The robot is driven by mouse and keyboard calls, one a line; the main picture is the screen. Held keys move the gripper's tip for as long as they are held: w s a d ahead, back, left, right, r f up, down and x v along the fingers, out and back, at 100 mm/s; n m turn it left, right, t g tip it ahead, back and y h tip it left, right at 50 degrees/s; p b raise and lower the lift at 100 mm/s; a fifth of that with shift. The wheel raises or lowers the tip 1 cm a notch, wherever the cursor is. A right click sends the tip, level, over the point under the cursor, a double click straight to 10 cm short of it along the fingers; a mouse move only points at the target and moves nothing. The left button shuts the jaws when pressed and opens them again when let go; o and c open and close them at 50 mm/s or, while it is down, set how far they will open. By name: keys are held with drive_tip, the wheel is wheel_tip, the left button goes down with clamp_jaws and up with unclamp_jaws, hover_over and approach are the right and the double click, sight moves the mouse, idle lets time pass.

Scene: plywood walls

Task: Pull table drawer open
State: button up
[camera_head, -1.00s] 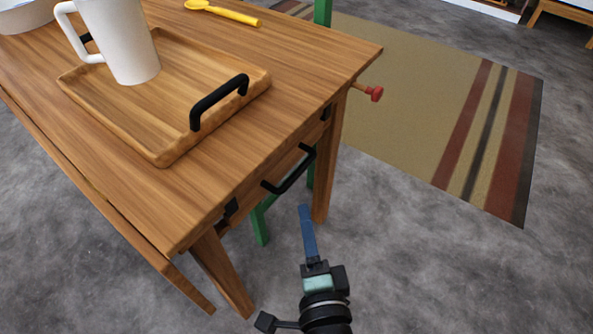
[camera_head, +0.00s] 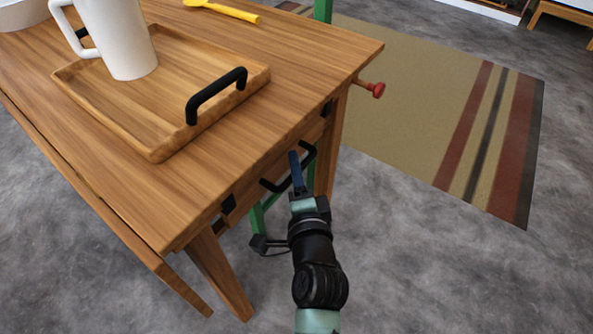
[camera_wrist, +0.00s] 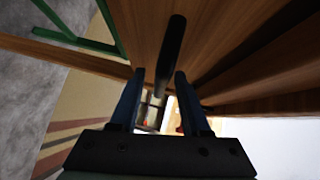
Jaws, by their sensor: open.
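The wooden table (camera_head: 240,150) has a drawer under its top, on the side facing my arm. The drawer's black bar handle (camera_head: 272,186) sticks out below the table edge. My gripper (camera_head: 295,160) is at this handle, with its blue fingers overlapping it in the head view. In the wrist view my gripper (camera_wrist: 158,78) is open, and the black handle (camera_wrist: 172,50) reaches down into the gap between the two fingers. I cannot tell whether either finger touches it. The drawer looks shut, though my gripper hides part of its front.
On the tabletop stand a wooden tray (camera_head: 165,135) with black handles, a white mug (camera_head: 120,40) and a yellow spoon (camera_head: 225,10). A red knob (camera_head: 375,89) juts out at the table's right. A striped rug (camera_head: 430,110) lies beyond; the grey floor right of my arm is clear.

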clamp_jaws()
idle(1.4)
